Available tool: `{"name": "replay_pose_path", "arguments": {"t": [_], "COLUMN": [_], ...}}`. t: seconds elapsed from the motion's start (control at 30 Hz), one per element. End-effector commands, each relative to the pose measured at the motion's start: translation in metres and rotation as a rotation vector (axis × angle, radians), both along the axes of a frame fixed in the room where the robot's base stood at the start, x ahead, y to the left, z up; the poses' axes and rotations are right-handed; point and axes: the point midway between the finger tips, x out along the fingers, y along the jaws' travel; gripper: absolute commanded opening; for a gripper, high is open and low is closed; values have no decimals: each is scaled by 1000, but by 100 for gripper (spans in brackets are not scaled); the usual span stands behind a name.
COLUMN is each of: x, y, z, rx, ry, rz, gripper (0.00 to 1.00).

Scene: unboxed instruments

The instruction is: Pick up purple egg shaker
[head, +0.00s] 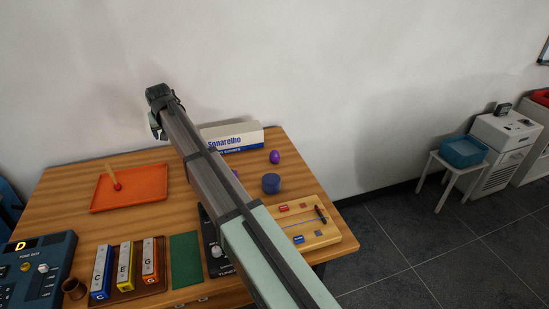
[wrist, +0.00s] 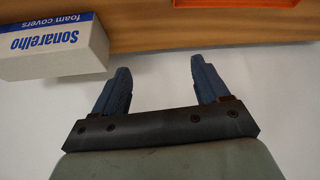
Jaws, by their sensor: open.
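A purple egg shaker (head: 275,157) rests on the wooden table near its back right, right of the white box. My gripper (head: 157,127) is raised at the back of the table, left of the box and well away from the egg. In the wrist view my gripper (wrist: 160,68) has its two dark blue fingers apart with nothing between them. No egg shows in the wrist view.
The white Sonarelho box (head: 232,139) stands at the table's back edge and in the wrist view (wrist: 55,50). An orange tray (head: 130,190) is at left. Chime blocks (head: 125,268) stand in front. A wall rises behind.

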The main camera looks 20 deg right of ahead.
Motion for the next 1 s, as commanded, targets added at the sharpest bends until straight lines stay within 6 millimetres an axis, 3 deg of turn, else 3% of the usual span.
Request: {"name": "replay_pose_path", "arguments": {"t": [0.03,0.2,0.5,0.8,0.9,1.0], "x": [8,26,32,13,2,-9], "y": [-30,-120,-270,-367,-393,-404], "z": [1,4,9,8,6,4], "rx": [1,2,8,-15,-43,-79], "ry": [-1,-5,4,68,109,159], "rz": [-34,-135,-301,-357,-323,-246], "gripper": [74,74,74,74,74,74]}}
